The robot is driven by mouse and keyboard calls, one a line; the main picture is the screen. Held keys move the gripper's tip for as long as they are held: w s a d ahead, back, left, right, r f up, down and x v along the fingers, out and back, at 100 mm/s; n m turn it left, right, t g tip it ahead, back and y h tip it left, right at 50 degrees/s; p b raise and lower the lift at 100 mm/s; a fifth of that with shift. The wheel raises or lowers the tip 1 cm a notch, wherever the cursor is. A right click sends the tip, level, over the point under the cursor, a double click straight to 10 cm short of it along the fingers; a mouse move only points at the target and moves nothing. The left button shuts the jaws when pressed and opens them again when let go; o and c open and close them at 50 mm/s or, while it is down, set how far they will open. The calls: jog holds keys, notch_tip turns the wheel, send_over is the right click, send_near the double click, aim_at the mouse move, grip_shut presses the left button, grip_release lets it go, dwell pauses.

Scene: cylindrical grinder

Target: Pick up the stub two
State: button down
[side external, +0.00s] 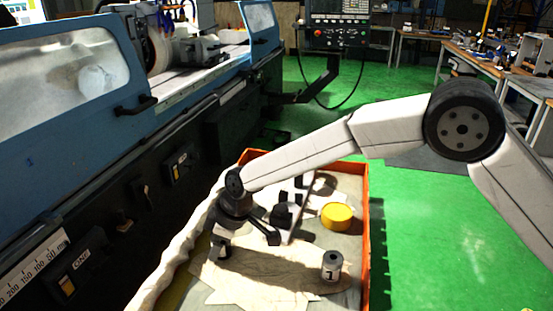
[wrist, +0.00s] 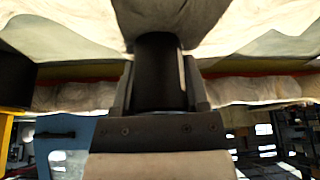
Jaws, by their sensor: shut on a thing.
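My gripper (side external: 222,243) points down over the left part of the orange-rimmed bin. In the wrist view its two fingers (wrist: 159,95) are shut on a dark, smooth cylinder, stub two (wrist: 158,62), with one finger on each side. No number shows on the held cylinder. In the side view the cylinder is small and dark between the fingers, and I cannot tell whether it touches the cloth beneath. Another grey stub marked 1 (side external: 331,266) stands upright on the cloth to the right, apart from my gripper.
The bin's orange rim (side external: 364,215) bounds the right side. A yellow round part (side external: 337,217) lies behind the marked stub. Dark parts on a pale plate (side external: 297,205) lie close to my gripper's right. The blue grinder (side external: 60,105) stands along the left.

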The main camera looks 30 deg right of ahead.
jog(key=shift+r, duration=0.2)
jog(key=shift+w+r, duration=0.1)
jog(key=shift+r, duration=0.4)
notch_tip(320, 180, up, 2)
jog(key=s+d+r, duration=0.6)
jog(key=s+r, duration=0.3)
jog(key=s, duration=0.3)
jog(key=shift+s+d+r, duration=0.15)
jog(key=shift+s+r, duration=0.15)
jog(key=shift+r, duration=0.05)
jog(key=shift+w, duration=0.1)
dwell(0.5)
